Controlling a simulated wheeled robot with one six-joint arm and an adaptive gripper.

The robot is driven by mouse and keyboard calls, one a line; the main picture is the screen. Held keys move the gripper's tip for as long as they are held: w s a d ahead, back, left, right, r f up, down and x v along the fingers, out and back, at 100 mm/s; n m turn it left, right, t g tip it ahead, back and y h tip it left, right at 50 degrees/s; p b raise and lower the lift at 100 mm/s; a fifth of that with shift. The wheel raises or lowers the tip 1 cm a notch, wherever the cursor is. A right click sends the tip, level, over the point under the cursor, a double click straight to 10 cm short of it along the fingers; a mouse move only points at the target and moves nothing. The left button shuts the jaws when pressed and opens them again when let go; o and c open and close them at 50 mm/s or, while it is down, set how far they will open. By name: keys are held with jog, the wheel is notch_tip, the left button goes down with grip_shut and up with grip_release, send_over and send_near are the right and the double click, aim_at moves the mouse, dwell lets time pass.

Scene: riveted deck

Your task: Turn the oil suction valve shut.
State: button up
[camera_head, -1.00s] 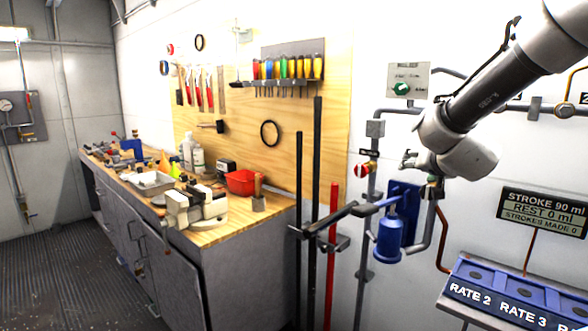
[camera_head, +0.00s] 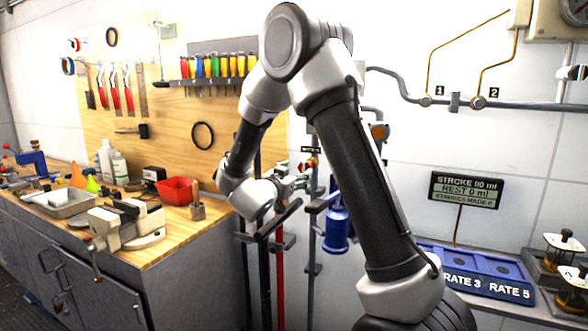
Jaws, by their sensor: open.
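A small valve with a red handle (camera_head: 313,161) sits on the vertical pipe at the wall, above the blue pump. Its small label is too small to read, so I cannot confirm that it is the oil suction valve. My gripper (camera_head: 300,181) is open, just left of and slightly below the red handle in the picture. I cannot tell whether it touches the valve. My arm hides the wall and pipe to the right of it. The blue pump (camera_head: 336,230) hangs below, partly behind my arm.
The workbench (camera_head: 190,250) with a vise (camera_head: 125,222) and a red bin (camera_head: 178,190) stands at left. Dark upright bars stand beside it. A display (camera_head: 466,190) and a blue rate rack (camera_head: 475,270) are at right. Pipes run along the wall.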

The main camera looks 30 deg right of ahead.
aim_at(304, 168)
jog(key=x, duration=0.7)
jog(key=shift+w+d, duration=0.1)
jog(key=shift+d, duration=0.1)
jog(key=shift+c, duration=0.4)
jog(key=c, duration=1)
